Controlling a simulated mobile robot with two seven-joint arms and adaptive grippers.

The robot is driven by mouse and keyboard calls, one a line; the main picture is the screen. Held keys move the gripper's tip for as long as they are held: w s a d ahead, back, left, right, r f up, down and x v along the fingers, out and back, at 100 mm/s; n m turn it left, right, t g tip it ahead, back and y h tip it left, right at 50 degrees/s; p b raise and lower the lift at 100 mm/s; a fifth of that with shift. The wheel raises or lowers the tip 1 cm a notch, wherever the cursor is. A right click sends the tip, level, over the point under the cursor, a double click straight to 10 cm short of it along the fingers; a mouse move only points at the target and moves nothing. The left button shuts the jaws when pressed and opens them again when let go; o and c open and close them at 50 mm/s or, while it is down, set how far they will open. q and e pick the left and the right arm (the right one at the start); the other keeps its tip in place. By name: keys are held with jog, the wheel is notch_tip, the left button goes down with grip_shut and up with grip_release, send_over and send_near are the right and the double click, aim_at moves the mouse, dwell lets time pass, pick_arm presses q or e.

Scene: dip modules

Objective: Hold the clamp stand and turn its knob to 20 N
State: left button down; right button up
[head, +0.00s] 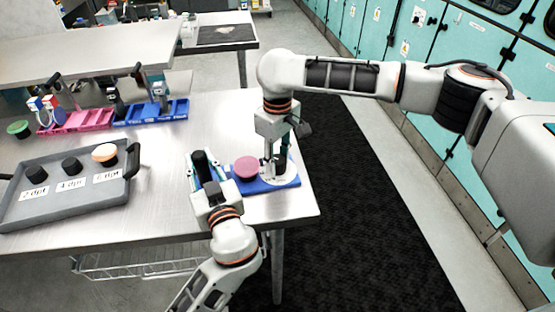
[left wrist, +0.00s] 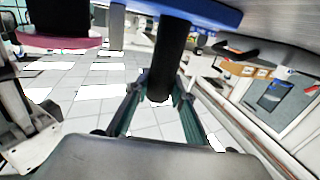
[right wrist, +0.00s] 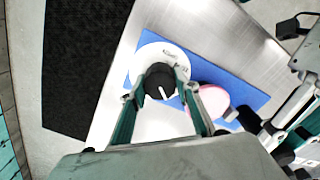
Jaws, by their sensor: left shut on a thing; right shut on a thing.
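The clamp stand has a blue base (head: 287,184) near the table's right edge, with a pink round pad (head: 245,168), a black upright handle (head: 200,160) and a white dial (head: 277,180). My left gripper (head: 207,182) is shut on the black handle, which shows between its fingers in the left wrist view (left wrist: 166,65). My right gripper (head: 275,162) points down over the dial and is shut on the black knob (right wrist: 160,80). The knob has a white pointer line, lying toward the bottom of the right wrist view. The white dial (right wrist: 143,63) has small marks that I cannot read.
A grey tray (head: 70,205) with several round weights or pucks stands at the left. A pink rack (head: 75,122) and a blue rack (head: 150,113) stand behind it. The table's right edge is close to the stand; dark matting (head: 370,220) lies beyond.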

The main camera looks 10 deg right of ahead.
aim_at(278, 159)
jog(key=shift+m, duration=0.4)
jog(key=o, duration=0.8)
jog(key=shift+o, duration=0.2)
jog(key=shift+r, duration=0.1)
notch_tip(278, 159, up, 12)
pick_arm(q)
jog(key=c, duration=1.6)
grip_release()
